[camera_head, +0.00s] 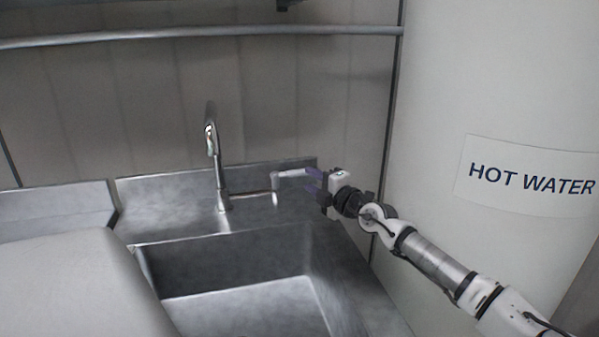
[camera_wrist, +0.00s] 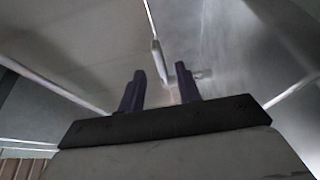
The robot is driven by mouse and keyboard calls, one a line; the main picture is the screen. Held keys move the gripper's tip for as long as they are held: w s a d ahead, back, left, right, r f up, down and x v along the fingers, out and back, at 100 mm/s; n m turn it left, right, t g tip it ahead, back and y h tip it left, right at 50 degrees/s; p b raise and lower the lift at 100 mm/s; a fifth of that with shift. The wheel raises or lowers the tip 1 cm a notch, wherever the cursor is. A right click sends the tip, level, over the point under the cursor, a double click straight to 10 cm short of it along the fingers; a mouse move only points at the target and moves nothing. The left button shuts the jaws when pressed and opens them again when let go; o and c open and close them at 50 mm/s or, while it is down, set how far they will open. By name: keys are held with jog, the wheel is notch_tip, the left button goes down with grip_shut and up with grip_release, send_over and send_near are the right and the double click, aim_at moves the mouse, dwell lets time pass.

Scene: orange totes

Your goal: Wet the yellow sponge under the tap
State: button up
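The metal tap (camera_head: 222,185) stands behind the sink basin (camera_head: 237,262) in the head view, with its curved spout upright. Its side lever (camera_head: 252,195) points right towards my gripper (camera_head: 293,183). My gripper is just right of the lever's end; I cannot tell whether they touch. In the wrist view, the two dark purple fingers of my gripper (camera_wrist: 160,88) are apart, with a clear gap. Metal tap parts (camera_wrist: 158,60) show beyond the fingertips. No yellow sponge is visible in either view. No water stream can be made out.
A white panel with a "HOT WATER" sign (camera_head: 530,178) stands at the right, beside my arm. A grey surface (camera_head: 75,285) fills the lower left. A horizontal rail (camera_head: 200,33) crosses the back wall. The visible basin looks empty.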

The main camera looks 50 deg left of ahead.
aim_at(302, 174)
jog(key=a, duration=0.6)
jog(key=shift+w+a, duration=0.1)
jog(key=shift+w, duration=0.2)
grip_shut()
